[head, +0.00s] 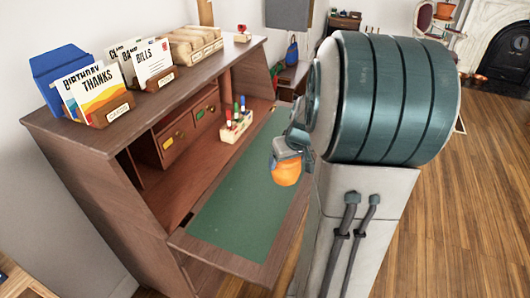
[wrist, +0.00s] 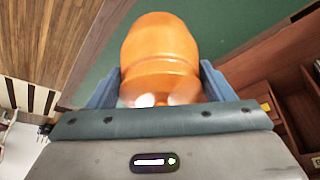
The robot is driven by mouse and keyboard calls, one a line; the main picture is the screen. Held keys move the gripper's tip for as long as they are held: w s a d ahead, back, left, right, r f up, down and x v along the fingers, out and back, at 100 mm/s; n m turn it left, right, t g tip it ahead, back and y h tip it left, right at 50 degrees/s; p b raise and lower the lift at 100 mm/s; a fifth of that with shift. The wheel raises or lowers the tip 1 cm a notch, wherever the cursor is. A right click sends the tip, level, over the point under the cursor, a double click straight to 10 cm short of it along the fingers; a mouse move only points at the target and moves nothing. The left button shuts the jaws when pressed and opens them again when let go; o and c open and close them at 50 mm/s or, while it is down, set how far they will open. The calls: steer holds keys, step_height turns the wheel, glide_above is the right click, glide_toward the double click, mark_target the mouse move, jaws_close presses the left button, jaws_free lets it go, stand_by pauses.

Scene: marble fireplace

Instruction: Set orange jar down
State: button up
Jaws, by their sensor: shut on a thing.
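The orange jar (head: 286,174) is held at the end of my arm, beside the right edge of the desk's fold-down writing surface in the head view. In the wrist view the orange jar (wrist: 160,55) sits between the two blue-grey fingers of my gripper (wrist: 158,90), which is shut on it. Green desk surface shows behind the jar in the wrist view. In the head view my gripper (head: 287,158) is partly hidden by my arm. I cannot tell how high the jar is above the surface.
The wooden desk (head: 140,180) has a green writing mat (head: 240,205) that is mostly clear. A wooden holder with coloured pens (head: 237,125) stands at its back. Card holders (head: 112,112) line the top shelf. Wooden floor (head: 480,200) lies to the right.

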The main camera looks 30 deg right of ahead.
steer(key=shift+w+a+f, duration=0.9)
steer(key=shift+w+f, duration=0.85)
steer(key=shift+f, duration=0.05)
steer(key=shift+w+a+f, duration=0.95)
steer(key=shift+w+f, duration=0.75)
steer(key=shift+f, duration=0.1)
steer(key=shift+w+a+f, duration=0.9)
steer(key=shift+w+f, duration=0.85)
steer(key=shift+f, duration=0.05)
steer(key=shift+f+b, duration=0.2)
steer(key=shift+b, duration=0.2)
steer(key=o, duration=1.2)
steer(key=shift+r, duration=0.1)
